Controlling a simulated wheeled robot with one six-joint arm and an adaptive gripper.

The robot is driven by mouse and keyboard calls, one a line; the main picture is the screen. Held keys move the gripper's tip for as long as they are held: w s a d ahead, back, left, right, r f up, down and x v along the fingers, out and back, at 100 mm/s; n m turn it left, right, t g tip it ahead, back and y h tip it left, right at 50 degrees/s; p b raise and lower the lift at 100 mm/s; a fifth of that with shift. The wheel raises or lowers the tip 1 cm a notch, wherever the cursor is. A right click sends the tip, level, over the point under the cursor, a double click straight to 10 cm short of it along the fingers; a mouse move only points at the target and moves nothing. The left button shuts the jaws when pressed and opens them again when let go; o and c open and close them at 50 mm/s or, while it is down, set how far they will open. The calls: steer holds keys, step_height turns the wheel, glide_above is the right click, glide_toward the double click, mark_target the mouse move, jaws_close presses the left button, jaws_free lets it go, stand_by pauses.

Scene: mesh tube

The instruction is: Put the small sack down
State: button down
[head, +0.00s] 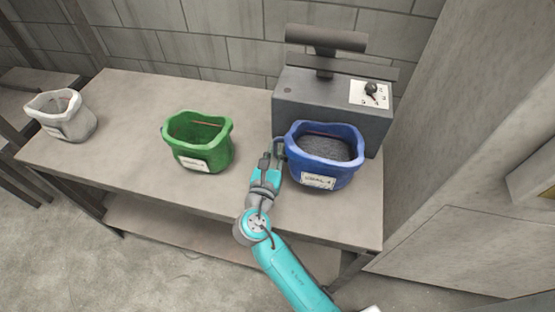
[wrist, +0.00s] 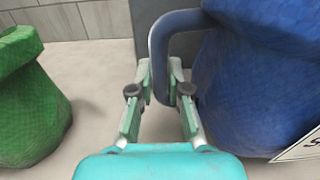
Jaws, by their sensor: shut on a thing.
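The blue sack (head: 323,168) has an open top with dark grey material inside and a white label on its front. My gripper (head: 272,156) is at its left side. In the wrist view my gripper (wrist: 162,88) has its fingers on either side of the blue loop handle of the blue sack (wrist: 250,85), shut on it. The sack looks upright. I cannot tell whether its bottom touches the table. A green sack (head: 202,158) stands open on the table to the left, and also shows in the wrist view (wrist: 30,110). A whitish sack (head: 70,122) stands at the far left.
The table (head: 120,140) has bare room between the white and green sacks and along its front edge. A grey box-like machine (head: 300,100) with a dial plate stands close behind the blue sack. A block wall is behind, and a concrete pillar stands at right.

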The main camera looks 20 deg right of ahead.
steer(key=shift+f, duration=1.9)
steer(key=c, duration=1.1)
jaws_free()
steer(key=shift+f, duration=0.15)
steer(key=shift+c, duration=0.2)
steer(key=v, duration=1.2)
steer(key=shift+s, duration=0.1)
